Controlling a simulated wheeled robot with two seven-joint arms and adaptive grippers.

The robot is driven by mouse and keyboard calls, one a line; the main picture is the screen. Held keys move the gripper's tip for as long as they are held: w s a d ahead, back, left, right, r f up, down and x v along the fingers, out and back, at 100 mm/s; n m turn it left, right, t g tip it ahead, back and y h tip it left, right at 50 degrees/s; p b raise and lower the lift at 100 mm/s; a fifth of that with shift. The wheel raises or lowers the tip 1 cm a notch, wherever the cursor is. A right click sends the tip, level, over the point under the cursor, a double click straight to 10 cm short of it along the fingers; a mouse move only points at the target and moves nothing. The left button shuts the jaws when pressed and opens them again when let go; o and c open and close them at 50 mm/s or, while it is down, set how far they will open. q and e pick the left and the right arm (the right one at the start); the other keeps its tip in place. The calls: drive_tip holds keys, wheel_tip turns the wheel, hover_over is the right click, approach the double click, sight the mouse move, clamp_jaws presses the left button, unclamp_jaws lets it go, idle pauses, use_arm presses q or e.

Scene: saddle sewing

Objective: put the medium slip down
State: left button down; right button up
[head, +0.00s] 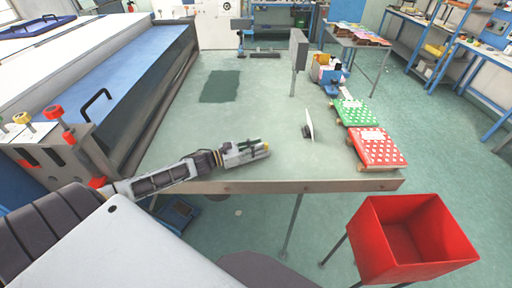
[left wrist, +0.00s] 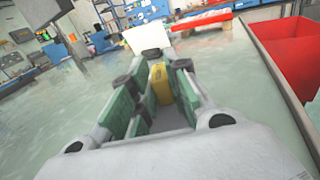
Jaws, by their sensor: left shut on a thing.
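My left gripper (head: 262,149) is low over the near part of the table (head: 225,140), close to its front edge. In the left wrist view the gripper (left wrist: 157,95) is shut on a small yellow piece, which I take to be the medium slip (left wrist: 158,84); it sits upright between the green finger pads. In the head view the fingers mostly hide it. I cannot tell whether it touches the tabletop. My right gripper is not in view.
A thin white panel (head: 309,124) stands right of the gripper. Green (head: 354,112) and red (head: 378,147) dotted boards lie along the right edge. A red bin (head: 412,240) stands beyond the front right corner. A dark mat (head: 220,86) lies further back; the table's middle is clear.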

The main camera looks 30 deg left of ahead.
use_arm(q)
drive_tip(key=shift+f, duration=0.15)
drive_tip(key=c, duration=1.4)
unclamp_jaws()
drive_tip(key=shift+o, duration=0.2)
drive_tip(key=shift+b+v, duration=0.6)
drive_tip(key=shift+v, duration=5.4)
